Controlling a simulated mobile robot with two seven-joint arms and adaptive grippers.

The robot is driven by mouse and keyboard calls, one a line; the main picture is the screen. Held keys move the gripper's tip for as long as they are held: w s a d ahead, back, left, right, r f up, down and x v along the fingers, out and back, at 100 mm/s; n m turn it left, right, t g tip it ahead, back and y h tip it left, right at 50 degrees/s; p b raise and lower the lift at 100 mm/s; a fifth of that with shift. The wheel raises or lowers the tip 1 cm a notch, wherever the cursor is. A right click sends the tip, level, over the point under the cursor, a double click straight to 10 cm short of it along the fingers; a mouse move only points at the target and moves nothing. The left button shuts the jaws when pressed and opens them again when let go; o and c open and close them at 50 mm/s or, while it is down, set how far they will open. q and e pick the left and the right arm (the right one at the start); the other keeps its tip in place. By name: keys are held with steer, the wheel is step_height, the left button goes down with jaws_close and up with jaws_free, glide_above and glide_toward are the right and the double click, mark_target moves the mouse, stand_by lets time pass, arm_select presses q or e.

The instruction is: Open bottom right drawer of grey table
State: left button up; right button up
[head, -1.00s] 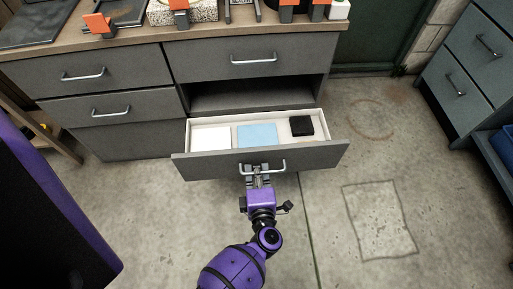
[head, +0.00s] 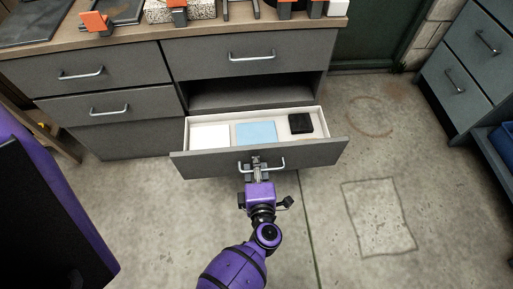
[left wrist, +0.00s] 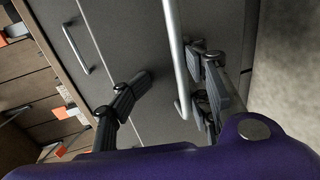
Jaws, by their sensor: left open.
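The grey table's lower right drawer (head: 310,152) stands pulled out in the head view. Its pale interior shows above the grey front. Its metal handle (head: 276,163) crosses the front. My left gripper (head: 257,163) is at the handle, reached from below. In the left wrist view, the handle bar (left wrist: 177,50) runs between the open, spread dark fingers of my left gripper (left wrist: 175,72). Whether a finger touches the bar is unclear. My right gripper is in neither view.
The drawer holds a white item (head: 210,137), a light blue item (head: 256,132) and a black box (head: 300,123). The top right drawer (head: 240,62) is shut. Another grey cabinet (head: 470,60) stands at the right. Concrete floor (head: 330,230) is clear in front.

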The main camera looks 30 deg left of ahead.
mark_target(256, 150)
arm_select(q)
steer(key=o, duration=1.4)
steer(key=r, duration=0.5)
steer(key=w+r, duration=0.1)
steer(key=r, duration=0.1)
steer(key=shift+r, duration=0.3)
steer(key=shift+o, duration=0.4)
steer(key=shift+r, duration=0.35)
steer(key=shift+s+d+r, duration=0.1)
steer(key=shift+s+r, duration=0.15)
steer(key=shift+r, duration=0.05)
steer(key=c, duration=0.5)
steer(key=shift+s, duration=0.15)
steer(key=c, duration=0.7)
steer(key=shift+f, duration=0.2)
steer(key=c, duration=0.4)
steer(key=shift+f, duration=0.1)
steer(key=shift+f, duration=0.1)
